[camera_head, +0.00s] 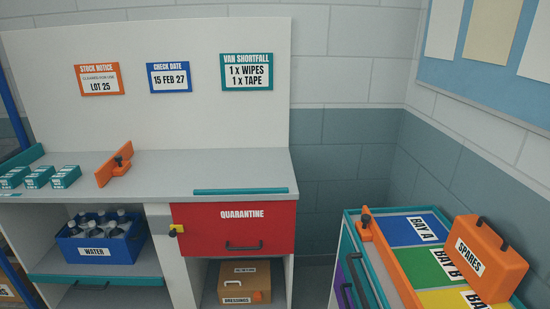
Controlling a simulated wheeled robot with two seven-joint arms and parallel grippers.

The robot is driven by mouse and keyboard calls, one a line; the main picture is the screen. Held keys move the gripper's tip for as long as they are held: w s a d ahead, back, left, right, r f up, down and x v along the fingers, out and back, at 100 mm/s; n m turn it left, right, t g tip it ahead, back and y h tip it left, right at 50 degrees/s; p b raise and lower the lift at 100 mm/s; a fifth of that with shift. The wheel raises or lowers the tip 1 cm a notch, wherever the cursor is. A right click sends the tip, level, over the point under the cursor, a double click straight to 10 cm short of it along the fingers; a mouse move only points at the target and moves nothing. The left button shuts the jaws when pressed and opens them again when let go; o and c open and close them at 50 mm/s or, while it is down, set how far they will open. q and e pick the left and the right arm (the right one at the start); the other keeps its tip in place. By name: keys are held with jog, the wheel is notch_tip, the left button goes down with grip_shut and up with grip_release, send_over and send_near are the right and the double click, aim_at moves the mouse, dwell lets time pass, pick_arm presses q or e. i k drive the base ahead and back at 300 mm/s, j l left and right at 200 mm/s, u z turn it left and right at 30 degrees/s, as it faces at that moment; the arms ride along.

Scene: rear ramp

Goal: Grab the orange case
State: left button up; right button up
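An orange case (485,262) labelled "SPARES" stands on top of the cart at the lower right. It has a dark handle and dark fittings along its top edge. It rests over the right part of the coloured bay panels, near "BAY B". Neither of my grippers shows in the head view.
The cart top (378,222) has blue, green and yellow bays and an orange edge strip. A grey counter (230,172) at left holds several teal boxes (38,177) and an orange divider (115,164). Below are a red "QUARANTINE" drawer (270,232), a blue water crate (70,246) and a brown dressings box (262,275).

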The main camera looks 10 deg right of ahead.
aim_at(482, 253)
jog(key=z, duration=1.8)
jog(key=u, duration=0.55)
jog(key=i+l+u, duration=0.15)
jog(key=l+u, duration=0.25)
jog(key=i+l+u, duration=0.1)
jog(key=l+u, duration=0.2)
jog(key=u, duration=0.15)
jog(key=l+u, duration=0.4)
jog(key=l, duration=0.2)
